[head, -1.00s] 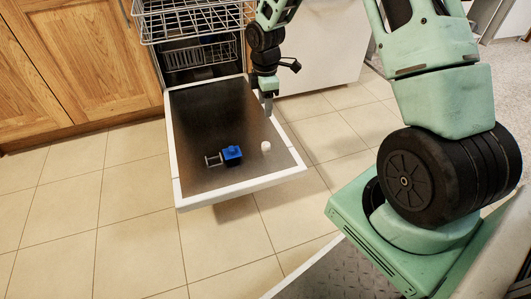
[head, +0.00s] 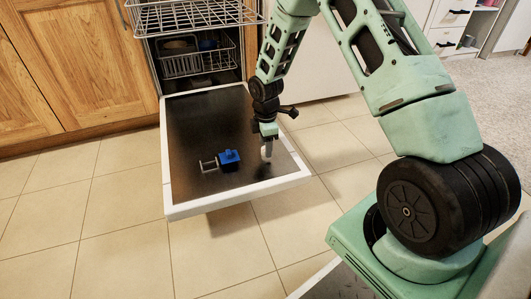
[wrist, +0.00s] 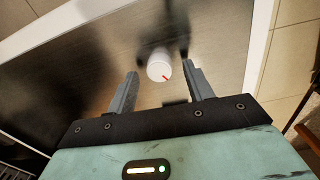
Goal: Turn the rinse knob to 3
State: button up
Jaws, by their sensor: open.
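The rinse knob (wrist: 159,66) is a small white round knob with a red pointer mark on its face, standing on the inner side of the lowered dishwasher door (head: 195,125). In the wrist view its red mark points toward the lower right of the picture. No numbers around it can be read. My gripper (wrist: 157,82) is open, with one finger to each side of the knob and apart from it. In the head view my gripper (head: 268,150) is over the right part of the door and mostly covers the knob.
A blue block-like part (head: 229,158) with a small metal frame beside it sits on the door, left of my gripper. The wire racks (head: 195,60) are at the back in the open dishwasher. Tiled floor (head: 130,240) around the door is clear.

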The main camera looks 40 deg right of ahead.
jog(key=shift+f, duration=0.65)
jog(key=c, duration=1)
jog(key=shift+r, duration=0.1)
